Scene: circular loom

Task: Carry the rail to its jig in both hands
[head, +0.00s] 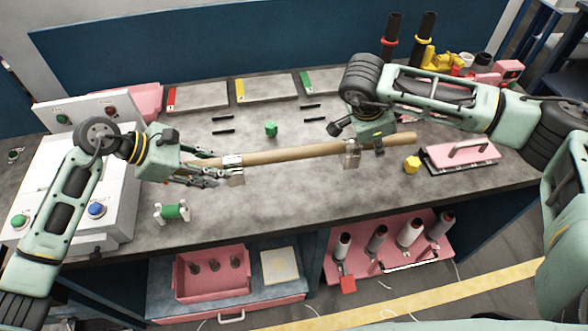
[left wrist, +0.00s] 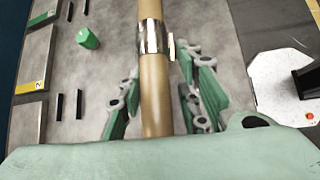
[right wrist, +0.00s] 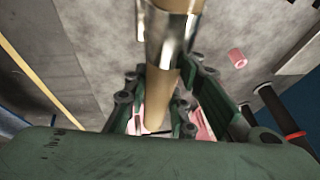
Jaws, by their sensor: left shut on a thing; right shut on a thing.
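The rail is a long tan tube (head: 290,154) with silver bands, held roughly level across the table, its right end a little farther back in the head view. My left gripper (head: 213,172) is shut on its left part, beside a silver band (head: 233,162). In the left wrist view the rail (left wrist: 154,85) runs between its fingers. My right gripper (head: 378,138) is shut on the right part, near another band (head: 352,153); its fingers are mostly hidden in the head view. The right wrist view shows the rail (right wrist: 160,85) between them. Short dark bars (head: 222,131) lie behind the rail; I cannot tell whether they are the jig.
A green block (head: 270,128) stands behind the rail. A yellow block (head: 412,164) and a pink tray (head: 460,157) are at the right. A green spool (head: 172,212) is at the front left, near a white control box (head: 112,190). The front middle of the table is clear.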

